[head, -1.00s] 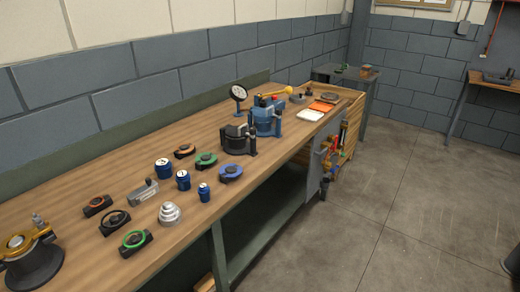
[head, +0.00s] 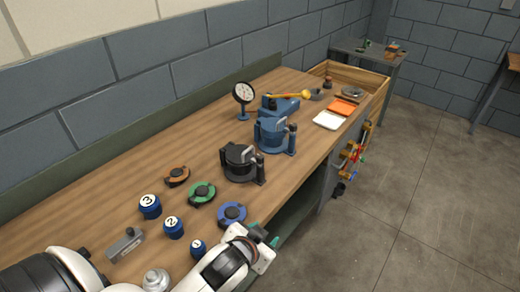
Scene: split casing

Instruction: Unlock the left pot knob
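The left pot is a dark, round casing (head: 238,166) in the middle of the bench in the head view. A light grey lever-like part lies on its top and a dark upright post with a knob (head: 261,168) stands at its right side. A similar blue pot (head: 268,138) stands just behind it to the right. My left gripper (head: 263,234) is in front of the dark pot and apart from it, near the bench's front edge. Its green-tipped fingers look spread, with nothing seen between them. My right gripper is not in view.
Blue numbered cylinders (head: 150,206), a green ring part (head: 202,193), an orange one (head: 177,175) and a blue one (head: 232,213) lie near my arm. A dial gauge (head: 243,94) stands behind the pots. White (head: 327,120) and orange (head: 343,107) trays lie farther right.

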